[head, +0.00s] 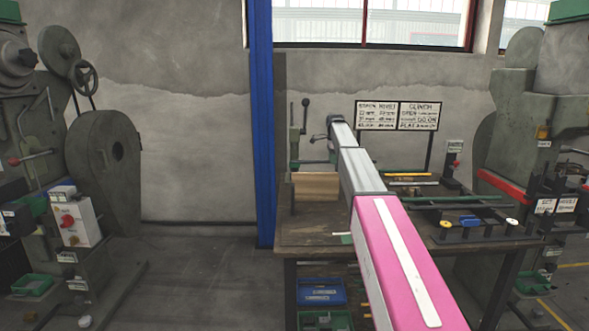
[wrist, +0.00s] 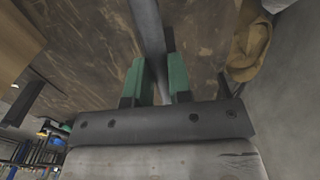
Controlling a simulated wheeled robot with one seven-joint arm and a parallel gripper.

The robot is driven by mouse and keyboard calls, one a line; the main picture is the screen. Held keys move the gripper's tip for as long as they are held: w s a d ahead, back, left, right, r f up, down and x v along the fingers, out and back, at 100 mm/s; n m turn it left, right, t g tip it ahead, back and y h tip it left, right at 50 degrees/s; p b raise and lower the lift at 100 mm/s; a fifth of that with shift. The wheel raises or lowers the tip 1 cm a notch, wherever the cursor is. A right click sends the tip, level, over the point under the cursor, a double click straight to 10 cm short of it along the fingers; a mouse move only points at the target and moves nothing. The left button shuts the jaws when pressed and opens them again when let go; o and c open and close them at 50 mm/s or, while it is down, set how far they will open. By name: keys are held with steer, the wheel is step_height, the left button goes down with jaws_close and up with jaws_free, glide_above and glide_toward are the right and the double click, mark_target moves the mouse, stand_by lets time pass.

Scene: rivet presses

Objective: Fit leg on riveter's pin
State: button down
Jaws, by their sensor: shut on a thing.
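In the wrist view my gripper (wrist: 161,78) has two green fingers, shut on a grey bar, the leg (wrist: 148,32). The leg runs from between the fingers to the top edge of the picture, above brown worktop; its far end is out of view. In the head view my arm reaches over the bench, and its end hides most of the gripper. A green upright tool with a black-knobbed lever, apparently the riveter (head: 294,148), stands at the bench's left end, left of my arm's end. I cannot make out its pin or whether the leg touches it.
The bench (head: 330,232) carries a light brown block (head: 316,188), two sign boards (head: 398,115) and a dark rack (head: 470,232) at right. Large presses stand at left (head: 103,150) and right (head: 545,105). A blue post (head: 261,120) rises left of the bench. Floor between is clear.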

steer(key=shift+r, duration=0.15)
steer(key=shift+r, duration=1.15)
steer(key=shift+s, duration=0.15)
stand_by(0.4)
steer(key=shift+f, duration=1.35)
stand_by(1.0)
steer(key=shift+r, duration=0.25)
steer(key=shift+r, duration=1.05)
steer(key=c, duration=1)
jaws_free()
steer(key=shift+o, duration=0.2)
